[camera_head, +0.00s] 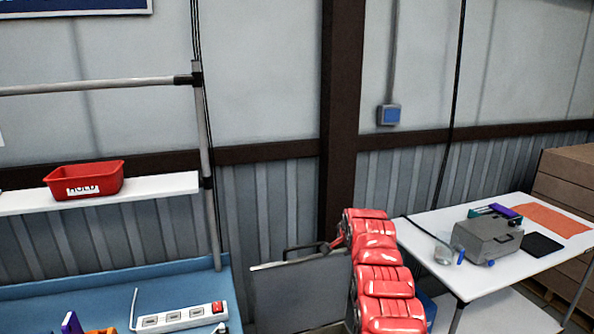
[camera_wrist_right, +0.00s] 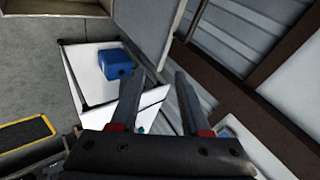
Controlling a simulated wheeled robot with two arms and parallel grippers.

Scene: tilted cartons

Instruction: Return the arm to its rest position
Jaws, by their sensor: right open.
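My right arm (camera_head: 381,280), with red segmented covers, rises from the bottom of the head view, right of centre. Its upper end bends left, where a dark part partly hidden by the arm shows; I cannot make out the fingers there. In the right wrist view my right gripper (camera_wrist_right: 157,76) has its two dark fingers spread apart, with nothing held between them. My left arm and gripper are not in view.
A white table (camera_head: 420,238) on the right bears a grey case (camera_head: 487,240). A grey panel (camera_head: 300,295) stands left of the arm. A red bin (camera_head: 85,181) sits on a white shelf (camera_head: 160,190). A power strip (camera_head: 180,318) lies on the blue bench (camera_head: 120,281).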

